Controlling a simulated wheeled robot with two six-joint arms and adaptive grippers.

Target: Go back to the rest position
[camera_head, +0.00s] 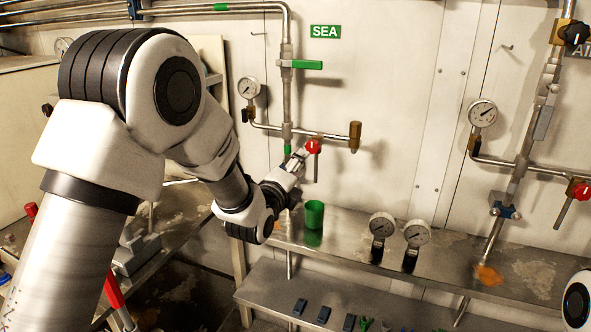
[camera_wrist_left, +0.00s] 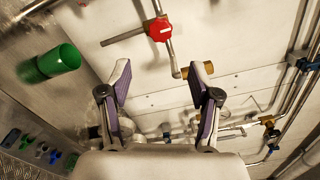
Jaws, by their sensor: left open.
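My left gripper (camera_head: 299,158) is in front of the wall pipes, just left of the red valve knob (camera_head: 314,147) in the head view. In the left wrist view its two purple-padded fingers (camera_wrist_left: 160,82) are spread wide with nothing between them. The red knob (camera_wrist_left: 159,29) shows beyond the fingertips, apart from them. My left arm reaches in from the left and bends down, then up to the gripper. Only a white joint of my right arm shows at the lower right edge; its gripper is out of view.
A green cup (camera_head: 314,214) stands on the metal shelf (camera_head: 345,229) below the gripper. Two loose gauges (camera_head: 383,226) stand farther right. Pipes, a wall gauge (camera_head: 249,88) and a brass fitting (camera_head: 355,132) surround the gripper. Small parts lie on the lower shelf.

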